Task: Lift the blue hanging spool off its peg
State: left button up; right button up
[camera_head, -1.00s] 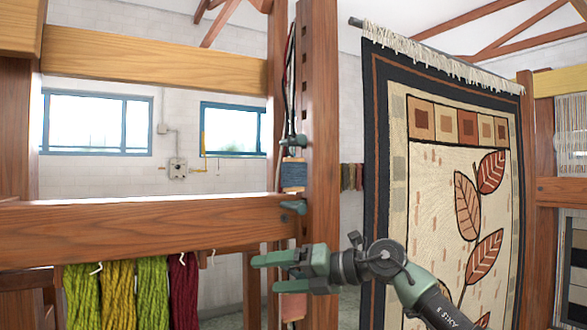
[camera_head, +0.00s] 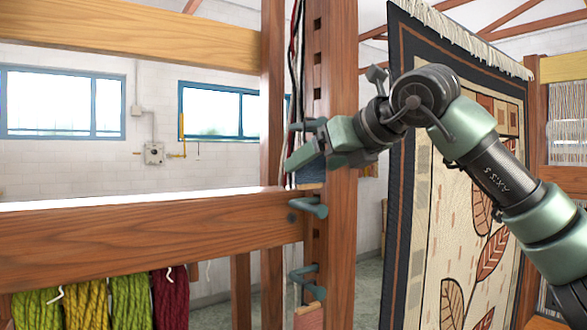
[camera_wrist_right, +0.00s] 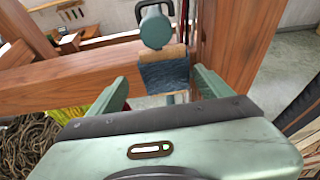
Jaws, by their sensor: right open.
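The blue spool (camera_head: 312,173) hangs at the post and is mostly covered by my right gripper (camera_head: 312,158) in the head view. In the right wrist view the blue spool (camera_wrist_right: 166,75), with its tan wooden end, sits between the two green fingers of my right gripper (camera_wrist_right: 160,80). The fingers are apart, one on each side of it, with gaps showing. A green peg (camera_wrist_right: 155,28) shows just beyond the spool in the wrist view. My left gripper is in neither view.
The wooden post (camera_head: 338,60) stands beside the spool, and a horizontal beam (camera_head: 150,232) runs below left. More green pegs (camera_head: 310,207) and a pinkish spool (camera_head: 309,316) are lower on the post. Coloured skeins (camera_head: 85,300) hang under the beam. A leaf-patterned rug (camera_head: 420,200) hangs at right.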

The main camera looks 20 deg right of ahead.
aim_at(314, 166)
jog(key=shift+s+d+r, duration=0.15)
jog(key=shift+r, duration=0.1)
jog(key=shift+w+f+p, duration=0.3)
jog(key=shift+w+p, duration=0.2)
jog(key=shift+p, duration=0.5)
jog(key=p+x, duration=0.2)
jog(key=x, duration=0.1)
jog(key=shift+w+f, duration=0.1)
jog(key=shift+w, duration=0.1)
jog(key=shift+w+f+p, duration=0.5)
jog(key=shift+w+f, duration=0.15)
jog(key=shift+w, duration=0.25)
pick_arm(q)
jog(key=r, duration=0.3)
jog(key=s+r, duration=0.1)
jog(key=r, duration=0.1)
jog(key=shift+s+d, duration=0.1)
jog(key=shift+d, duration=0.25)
pick_arm(e)
jog(key=shift+s, duration=0.1)
jog(key=shift+a, duration=0.25)
jog(key=c, duration=1.4)
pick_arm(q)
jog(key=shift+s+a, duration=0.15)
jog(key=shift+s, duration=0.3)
pick_arm(e)
jog(key=shift+c, duration=0.4)
